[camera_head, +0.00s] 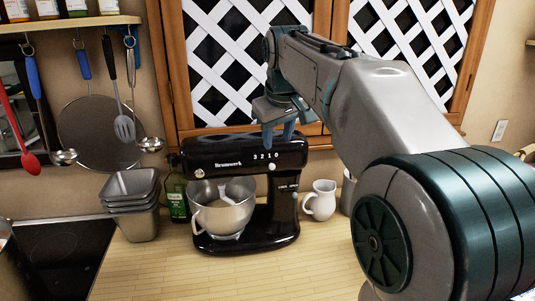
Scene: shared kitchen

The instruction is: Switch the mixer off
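The mixer (270,215) is a glossy black stand mixer marked "Brunwerk". It stands upright on the wooden counter with its head lowered over a steel bowl (222,210). The digits "3 2 1 0" (266,156) are printed on the side of its head, with a small round knob (271,167) below them. The switch setting is too small to tell. My gripper (278,138) points down at the top of the mixer head, just above the digits. Its two fingers show apart with nothing between them. Whether they touch the head cannot be told.
A white jug (320,200) stands close right of the mixer. A green bottle (178,200) and stacked grey containers (132,205) stand left of it. Utensils hang on the wall at left. A dark hob (55,255) is at lower left. The front counter is clear.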

